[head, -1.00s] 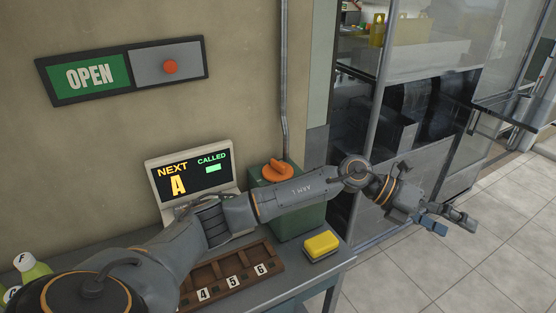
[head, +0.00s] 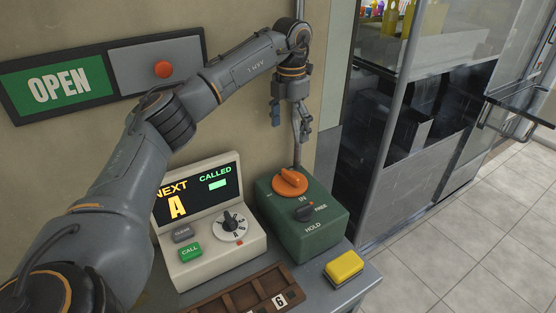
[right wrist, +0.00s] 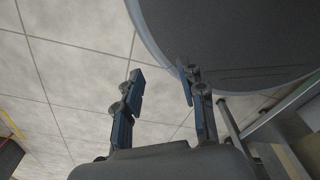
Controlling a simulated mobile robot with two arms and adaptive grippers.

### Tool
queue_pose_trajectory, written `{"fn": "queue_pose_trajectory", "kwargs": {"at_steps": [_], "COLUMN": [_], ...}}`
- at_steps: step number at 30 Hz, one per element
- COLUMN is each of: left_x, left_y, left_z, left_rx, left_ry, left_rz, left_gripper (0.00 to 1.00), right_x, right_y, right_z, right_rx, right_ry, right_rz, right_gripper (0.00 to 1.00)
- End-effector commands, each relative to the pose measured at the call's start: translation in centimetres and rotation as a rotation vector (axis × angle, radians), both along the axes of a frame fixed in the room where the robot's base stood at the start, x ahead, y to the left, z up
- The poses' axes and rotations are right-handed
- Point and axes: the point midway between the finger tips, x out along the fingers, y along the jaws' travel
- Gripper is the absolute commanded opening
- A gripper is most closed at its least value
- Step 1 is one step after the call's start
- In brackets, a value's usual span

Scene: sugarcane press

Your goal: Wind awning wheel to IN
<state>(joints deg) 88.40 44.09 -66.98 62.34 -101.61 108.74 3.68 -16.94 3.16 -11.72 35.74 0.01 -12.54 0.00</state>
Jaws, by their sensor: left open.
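The awning wheel appears to be the orange knob (head: 290,181) on top of the green box (head: 318,239). The box carries the labels IN, HOLD and one I read as FREE, and a small dark knob (head: 305,213) on its sloped face. My left gripper (head: 289,122) is open and empty, pointing down above the orange knob and apart from it. In the right wrist view my right gripper (right wrist: 158,92) has its blue-padded fingers apart with nothing between them.
A cream console (head: 215,232) showing NEXT A stands left of the green box. A yellow block (head: 344,267) lies on the counter at right, and a brown tray (head: 228,297) in front. An OPEN sign (head: 60,83) with a red button (head: 163,69) hangs on the wall.

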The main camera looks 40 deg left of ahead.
Motion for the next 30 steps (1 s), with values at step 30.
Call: {"fn": "queue_pose_trajectory", "kwargs": {"at_steps": [30], "left_x": [-0.1], "left_y": [-0.2], "left_z": [-13.7], "left_rx": [0.001], "left_ry": [0.000], "left_rz": [-0.001], "left_gripper": [0.85], "right_x": [-0.5], "right_y": [-1.4], "right_z": [2.0], "right_rx": [-0.016], "right_ry": [0.008], "right_rz": [0.004], "right_gripper": [0.40]}}
